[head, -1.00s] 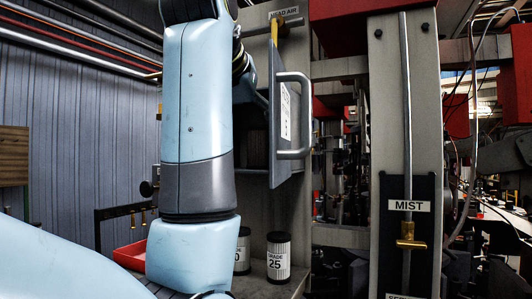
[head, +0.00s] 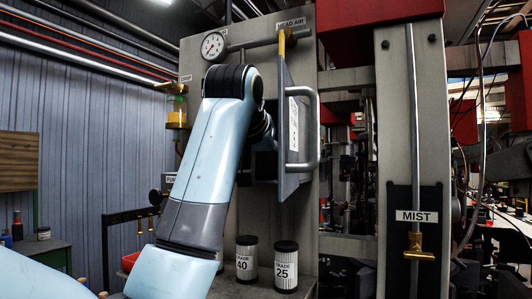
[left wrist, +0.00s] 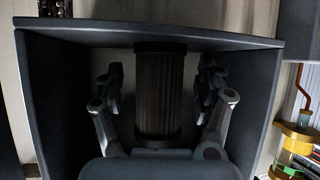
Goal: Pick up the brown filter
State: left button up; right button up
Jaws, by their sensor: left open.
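The brown filter (left wrist: 158,100) is a pleated dark brown cylinder with black end caps, upright in the left wrist view inside a grey open-fronted housing (left wrist: 255,80). My left gripper (left wrist: 160,78) is open, with one finger on each side of the filter and a visible gap on both sides. In the head view the filter is hidden behind my left arm and the open housing door (head: 290,120). The left gripper's fingers are hidden there too. My right gripper is not in view.
Two dark canisters labelled 40 (head: 246,260) and 25 (head: 286,266) stand on the ledge below the housing. The door's bar handle (head: 315,130) juts out to the right of my arm. A pressure gauge (head: 213,46) and pipe sit above.

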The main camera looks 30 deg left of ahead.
pick_arm(q)
jog(key=shift+s+d, duration=0.1)
jog(key=shift+c, duration=1.5)
jog(key=c, duration=1)
jog(key=shift+r, duration=0.15)
